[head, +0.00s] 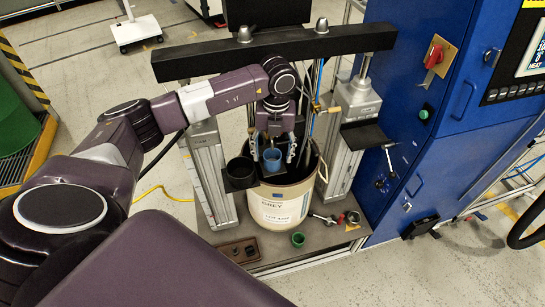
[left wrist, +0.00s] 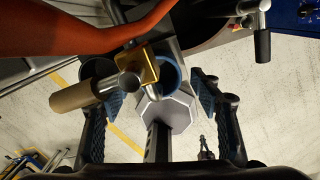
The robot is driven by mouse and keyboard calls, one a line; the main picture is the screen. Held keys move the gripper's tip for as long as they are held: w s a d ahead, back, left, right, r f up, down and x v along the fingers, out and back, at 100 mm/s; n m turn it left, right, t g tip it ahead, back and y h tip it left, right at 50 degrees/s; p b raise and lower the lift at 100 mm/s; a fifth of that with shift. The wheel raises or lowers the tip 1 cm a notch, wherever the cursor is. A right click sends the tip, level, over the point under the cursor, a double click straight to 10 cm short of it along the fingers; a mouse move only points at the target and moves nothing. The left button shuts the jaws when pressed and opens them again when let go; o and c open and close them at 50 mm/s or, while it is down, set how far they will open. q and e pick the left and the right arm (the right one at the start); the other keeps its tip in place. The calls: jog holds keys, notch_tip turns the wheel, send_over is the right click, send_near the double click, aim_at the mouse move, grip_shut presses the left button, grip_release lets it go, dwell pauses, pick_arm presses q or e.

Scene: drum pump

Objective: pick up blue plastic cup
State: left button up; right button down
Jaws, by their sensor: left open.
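The blue plastic cup (head: 273,166) stands upright on a small dark shelf in front of the drum (head: 283,208). In the left wrist view the cup (left wrist: 171,76) shows beyond the fingertips, partly hidden by a brass block and a metal rod. My left gripper (head: 272,156) points down just above the cup, with a finger on either side of its rim. In the left wrist view the gripper (left wrist: 161,104) is open and empty. Contact with the cup cannot be told. My right gripper is not in view.
A black cup (head: 240,168) stands close on the left of the blue one. Pump columns (head: 209,180) flank the drum and a black crossbar (head: 330,41) spans above. A green cup (head: 297,239) and metal fittings (head: 325,218) are on the base. A blue cabinet (head: 420,150) stands right.

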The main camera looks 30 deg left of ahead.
pick_arm(q)
jog(key=shift+f, duration=0.9)
jog(key=shift+c, duration=0.4)
jog(key=c, duration=1.2)
jog(key=shift+r, duration=0.15)
